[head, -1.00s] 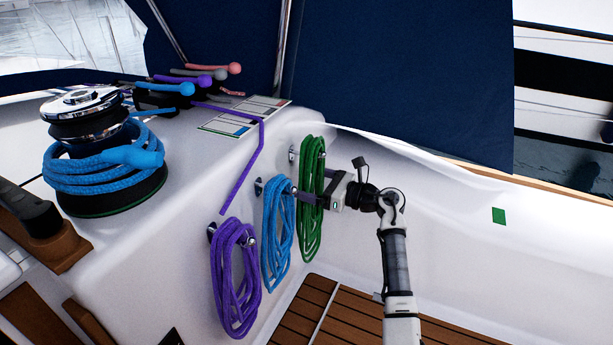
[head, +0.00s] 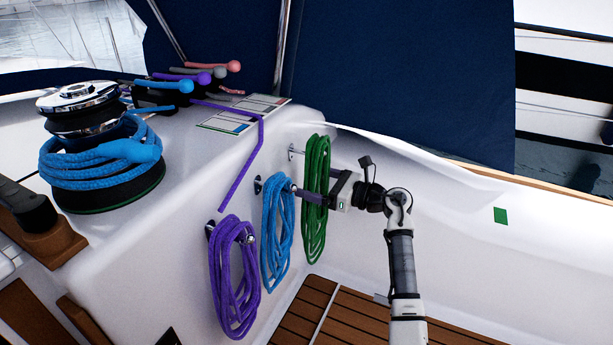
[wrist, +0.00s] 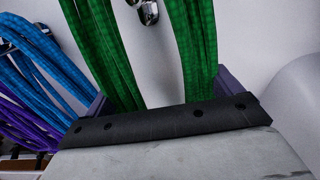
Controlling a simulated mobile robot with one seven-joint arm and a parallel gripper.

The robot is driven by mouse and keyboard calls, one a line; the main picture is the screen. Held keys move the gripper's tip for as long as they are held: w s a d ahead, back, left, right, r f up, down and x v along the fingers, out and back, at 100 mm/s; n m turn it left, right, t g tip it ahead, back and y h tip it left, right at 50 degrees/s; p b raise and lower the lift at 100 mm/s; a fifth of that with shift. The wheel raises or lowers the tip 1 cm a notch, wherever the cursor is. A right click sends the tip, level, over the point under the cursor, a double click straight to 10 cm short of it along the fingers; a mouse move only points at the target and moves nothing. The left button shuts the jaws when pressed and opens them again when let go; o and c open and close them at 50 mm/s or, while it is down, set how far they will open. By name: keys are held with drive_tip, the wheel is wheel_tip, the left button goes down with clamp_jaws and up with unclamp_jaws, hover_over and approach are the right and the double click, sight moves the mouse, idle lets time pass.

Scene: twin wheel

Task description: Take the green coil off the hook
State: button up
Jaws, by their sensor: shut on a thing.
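The green coil (head: 316,205) hangs long and upright at the right of the row of coils in the head view. Its hook (head: 294,152) on the white wall shows just left of the coil's top. I cannot tell whether the coil's top still rests on the hook tip. My gripper (head: 308,196) is shut on the green coil at about mid-height, reaching in from the right. In the wrist view the green strands (wrist: 195,45) run up between my fingers, and the chrome hook (wrist: 148,11) shows between them. The coil's top is outside that view.
A blue coil (head: 277,235) hangs close on the left, with a purple coil (head: 234,280) beyond it, each at its own hook. A winch (head: 108,180) wrapped in blue rope stands at far left.

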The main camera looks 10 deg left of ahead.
drive_tip(key=s+d+b, duration=0.1)
drive_tip(key=d+b, duration=0.1)
drive_tip(key=d, duration=0.4)
drive_tip(key=shift+r+b, duration=0.15)
drive_tip(key=shift+b, duration=0.2)
drive_tip(key=shift+s, duration=0.1)
idle(0.4)
drive_tip(key=s+d+b, duration=0.1)
drive_tip(key=d+b, duration=0.3)
drive_tip(key=d, duration=0.2)
drive_tip(key=shift+s+d, duration=0.15)
drive_tip(key=shift+d, duration=0.25)
idle(0.4)
